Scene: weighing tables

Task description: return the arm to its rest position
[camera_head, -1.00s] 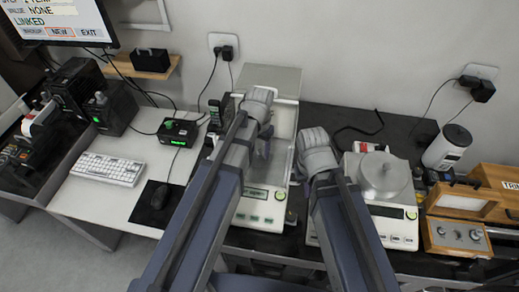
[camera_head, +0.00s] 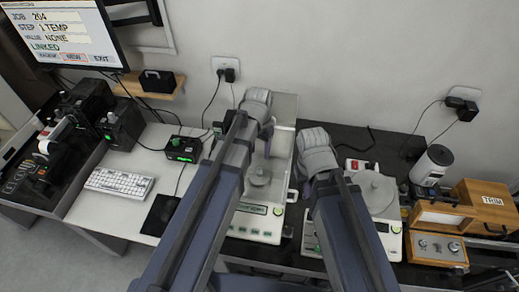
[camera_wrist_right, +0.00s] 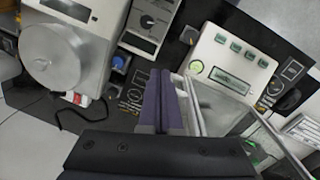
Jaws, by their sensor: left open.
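My left arm reaches over the left balance (camera_head: 255,222), which has a glass shield and a small pan (camera_head: 260,177). My left gripper (camera_head: 268,140) is open, with its dark fingers partly hidden by the wrist.
The right balance (camera_head: 388,240) has a round metal pan (camera_head: 372,192). A wooden box (camera_head: 470,205), a white cylinder (camera_head: 432,165) and wall cables stand at right.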

